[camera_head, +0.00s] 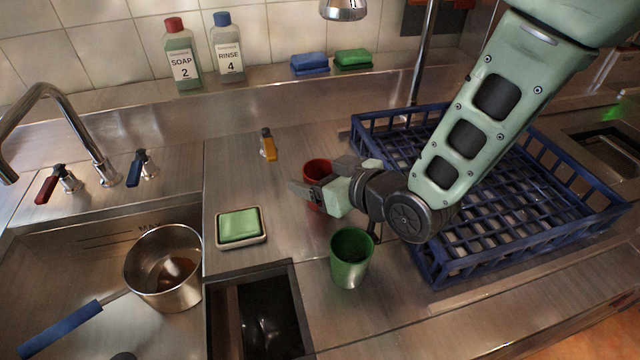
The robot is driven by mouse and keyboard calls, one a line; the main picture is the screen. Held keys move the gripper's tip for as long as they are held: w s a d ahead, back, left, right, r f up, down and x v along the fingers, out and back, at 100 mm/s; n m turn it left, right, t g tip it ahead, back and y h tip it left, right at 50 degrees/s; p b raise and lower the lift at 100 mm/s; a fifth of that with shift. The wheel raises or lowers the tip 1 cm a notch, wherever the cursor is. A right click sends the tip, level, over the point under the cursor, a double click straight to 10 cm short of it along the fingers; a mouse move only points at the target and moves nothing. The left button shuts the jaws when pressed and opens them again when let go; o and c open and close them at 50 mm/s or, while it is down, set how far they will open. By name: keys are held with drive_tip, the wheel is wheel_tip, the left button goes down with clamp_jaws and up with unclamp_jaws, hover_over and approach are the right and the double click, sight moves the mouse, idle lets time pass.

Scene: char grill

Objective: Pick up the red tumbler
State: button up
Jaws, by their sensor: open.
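The red tumbler (316,171) stands upright on the steel counter, left of the blue dish rack. My gripper (316,184) is at the tumbler, with its fingers in front of it and hiding much of its lower body. One finger reaches out to the left of the tumbler, and the other parts lie at its right. The gripper is open. I cannot tell whether the fingers touch the tumbler.
A green tumbler (350,258) stands just in front of my gripper. A soap dish with a green bar (239,227) lies to the left. The blue rack (450,270) is at right. A square opening (258,310) and a sink with a pot (163,268) are at front left.

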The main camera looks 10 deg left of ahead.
drive_tip(key=c, duration=1.1)
drive_tip(key=shift+o, duration=0.2)
drive_tip(key=shift+r, duration=0.1)
wheel_tip(320, 180, up, 10)
drive_tip(key=shift+b, duration=0.4)
